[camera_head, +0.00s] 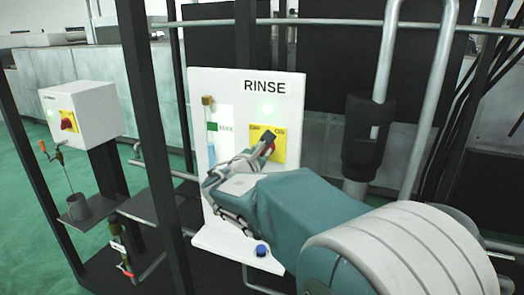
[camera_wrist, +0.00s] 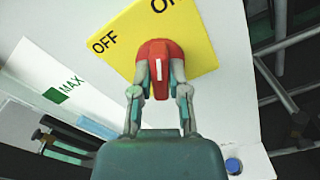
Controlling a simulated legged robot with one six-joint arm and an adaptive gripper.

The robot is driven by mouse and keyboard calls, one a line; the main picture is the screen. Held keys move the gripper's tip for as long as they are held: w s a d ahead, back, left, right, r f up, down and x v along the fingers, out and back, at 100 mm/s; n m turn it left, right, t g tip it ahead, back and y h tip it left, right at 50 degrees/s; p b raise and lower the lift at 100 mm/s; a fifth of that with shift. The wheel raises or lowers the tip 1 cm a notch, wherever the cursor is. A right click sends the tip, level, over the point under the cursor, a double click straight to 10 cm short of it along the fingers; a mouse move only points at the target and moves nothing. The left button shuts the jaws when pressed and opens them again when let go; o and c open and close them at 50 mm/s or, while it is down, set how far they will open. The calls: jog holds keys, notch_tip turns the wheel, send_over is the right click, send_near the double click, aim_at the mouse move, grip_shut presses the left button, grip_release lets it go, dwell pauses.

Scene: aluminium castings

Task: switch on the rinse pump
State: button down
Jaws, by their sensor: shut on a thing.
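The white RINSE panel (camera_head: 225,85) stands in front of me. On it is a yellow plate (camera_head: 281,150) marked OFF on the left and ON on the right; it also shows in the wrist view (camera_wrist: 203,40). A red rotary knob (camera_wrist: 157,52) with a white line sits on the plate. My gripper (camera_wrist: 158,85) is shut on the knob, a finger on each side. In the wrist view the white line runs roughly upright, between the OFF and ON words; I cannot tell which end is the pointer. In the head view my gripper (camera_head: 265,147) hides much of the knob.
A pale lamp (camera_head: 267,109) shows above the plate. Dark posts and pipes frame the panel. A second white box (camera_head: 90,108) with a red knob stands at far left.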

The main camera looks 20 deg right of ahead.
dwell(0.3)
jog(key=c, duration=0.6)
grip_release()
jog(key=shift+a, duration=0.1)
jog(key=v, duration=1.2)
